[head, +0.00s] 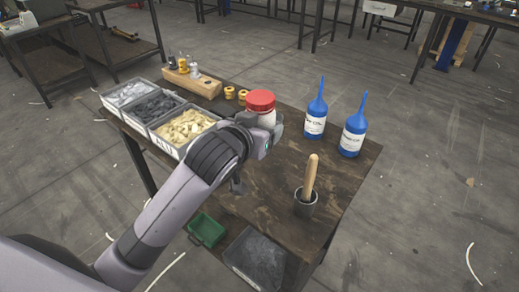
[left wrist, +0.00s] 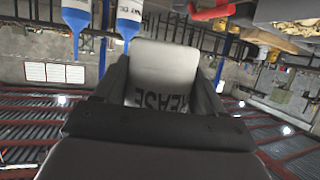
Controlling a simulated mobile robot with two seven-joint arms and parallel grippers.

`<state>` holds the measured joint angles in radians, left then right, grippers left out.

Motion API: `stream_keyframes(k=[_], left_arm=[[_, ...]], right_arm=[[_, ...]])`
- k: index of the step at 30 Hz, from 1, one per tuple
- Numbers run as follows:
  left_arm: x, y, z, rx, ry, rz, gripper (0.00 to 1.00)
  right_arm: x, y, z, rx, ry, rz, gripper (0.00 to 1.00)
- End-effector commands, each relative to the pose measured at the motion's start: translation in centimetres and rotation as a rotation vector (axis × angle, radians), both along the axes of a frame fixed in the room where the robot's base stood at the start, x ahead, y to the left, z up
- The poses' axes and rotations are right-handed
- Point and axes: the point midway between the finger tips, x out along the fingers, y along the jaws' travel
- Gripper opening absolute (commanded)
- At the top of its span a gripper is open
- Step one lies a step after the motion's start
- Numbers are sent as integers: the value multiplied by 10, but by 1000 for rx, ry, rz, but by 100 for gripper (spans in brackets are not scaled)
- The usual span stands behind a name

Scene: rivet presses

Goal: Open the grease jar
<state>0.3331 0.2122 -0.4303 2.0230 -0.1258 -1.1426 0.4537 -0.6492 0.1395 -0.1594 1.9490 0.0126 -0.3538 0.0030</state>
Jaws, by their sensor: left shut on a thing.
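The grease jar has a white body (head: 267,117) and a red screw lid (head: 261,99). In the head view it is upright at the table's back middle, with the lid on top. My left gripper (head: 270,132) is shut around the jar's body, below the lid. In the left wrist view, which is upside down, the white jar (left wrist: 163,68) with inverted grease lettering sits between the two fingers (left wrist: 155,95). The lid does not show clearly there. I cannot tell whether the jar touches the table. My right gripper is in neither view.
Two blue bottles (head: 315,118) (head: 352,138) stand right of the jar. Grey bins (head: 165,145) and a wooden block with small bottles (head: 192,82) are at left. The table middle is fairly clear.

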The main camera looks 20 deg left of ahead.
Motion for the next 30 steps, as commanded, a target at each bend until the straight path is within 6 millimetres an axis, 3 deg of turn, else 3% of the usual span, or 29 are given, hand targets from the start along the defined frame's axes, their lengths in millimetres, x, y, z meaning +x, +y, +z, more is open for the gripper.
stream_keyframes(k=[1,7,12,21,22,26,27,30], left_arm=[[0,-1,18,-4,-9,-2,27],[0,0,52,-2,-7,-1,27],[0,0,64,-2,-3,-1,27],[0,0,65,0,-2,0,27],[0,0,65,0,-2,0,64],[0,0,65,0,-2,0,21],[0,0,65,0,-2,0,15],[0,0,65,0,-2,0,15]], right_arm=[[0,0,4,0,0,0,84],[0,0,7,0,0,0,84],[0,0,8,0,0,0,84],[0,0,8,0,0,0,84],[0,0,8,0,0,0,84],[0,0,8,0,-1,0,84],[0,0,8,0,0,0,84],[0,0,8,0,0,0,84]])
